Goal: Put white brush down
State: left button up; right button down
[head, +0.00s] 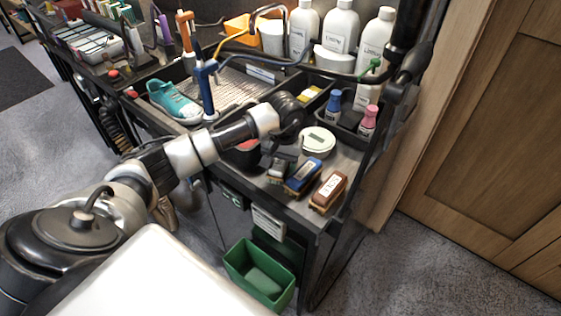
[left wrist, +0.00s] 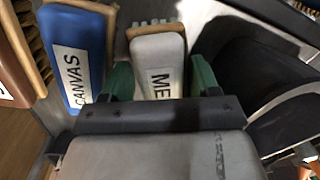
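The white brush (left wrist: 158,62), with a grey-white top lettered "ME" and a wooden base, lies between the green fingers of my left gripper (left wrist: 160,80) in the left wrist view. A finger is close along each side; I cannot tell whether both touch it. In the head view the white brush (head: 276,176) is at the front of the tabletop, left of the blue brush (head: 303,175), partly hidden by my left gripper (head: 278,160). Whether it rests on the surface is unclear. My right gripper is not in view.
The blue brush, lettered "CANVAS" (left wrist: 78,60), is close beside the white one. A brown brush (head: 328,190) lies farther right. A round white tin (head: 317,140) stands behind. A teal sneaker (head: 174,101) is at the back left. A green bin (head: 260,275) is below the front edge.

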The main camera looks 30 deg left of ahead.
pick_arm(q)
jog(key=shift+r, duration=0.15)
jog(key=shift+w+r, duration=0.1)
jog(key=shift+r, duration=0.15)
notch_tip(320, 180, up, 12)
jog(key=b, duration=0.2)
jog(key=shift+w+d+f+b, duration=0.25)
jog(key=shift+d+b, duration=0.1)
